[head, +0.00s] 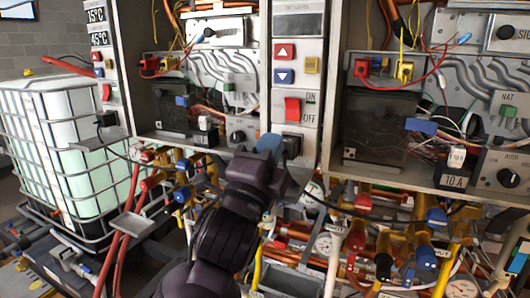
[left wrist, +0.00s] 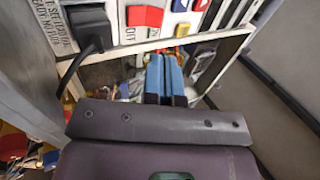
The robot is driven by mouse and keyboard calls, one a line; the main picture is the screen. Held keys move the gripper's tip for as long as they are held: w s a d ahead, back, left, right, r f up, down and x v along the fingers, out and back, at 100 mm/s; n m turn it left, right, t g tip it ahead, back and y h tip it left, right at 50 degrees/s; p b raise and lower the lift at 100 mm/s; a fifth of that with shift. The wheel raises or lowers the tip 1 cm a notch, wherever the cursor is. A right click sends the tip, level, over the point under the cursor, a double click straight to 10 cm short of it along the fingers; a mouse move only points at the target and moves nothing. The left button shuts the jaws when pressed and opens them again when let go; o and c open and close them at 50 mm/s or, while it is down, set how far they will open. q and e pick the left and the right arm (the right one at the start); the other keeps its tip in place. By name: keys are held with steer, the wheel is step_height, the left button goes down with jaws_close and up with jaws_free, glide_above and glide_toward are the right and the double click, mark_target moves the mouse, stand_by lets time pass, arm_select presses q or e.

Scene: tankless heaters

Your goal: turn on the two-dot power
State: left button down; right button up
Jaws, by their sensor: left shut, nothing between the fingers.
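A red rocker switch (head: 292,108) with ON and OFF lettering beside it sits on the grey control strip between two open heater cabinets. It also shows at the top of the left wrist view (left wrist: 145,16). I cannot make out any two-dot mark. My left gripper (head: 268,145) has blue fingertips, pressed together with nothing between them. It is below and left of the red switch, apart from it. The fingers also show in the left wrist view (left wrist: 165,74), in front of the cabinet's lower edge. My right gripper is not in view.
A black plug (left wrist: 90,25) with a cable sits beside the switch. Red (head: 284,51) and blue (head: 284,76) arrow buttons are above it. Pipes and valves crowd the space below the cabinets. A caged white tank (head: 70,140) stands at left.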

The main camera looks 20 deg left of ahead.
mark_target(291, 101)
arm_select(q)
steer(key=p+x, duration=0.1)
steer(key=x, duration=0.8)
steer(key=shift+w+r, duration=0.1)
steer(key=shift+w, duration=0.05)
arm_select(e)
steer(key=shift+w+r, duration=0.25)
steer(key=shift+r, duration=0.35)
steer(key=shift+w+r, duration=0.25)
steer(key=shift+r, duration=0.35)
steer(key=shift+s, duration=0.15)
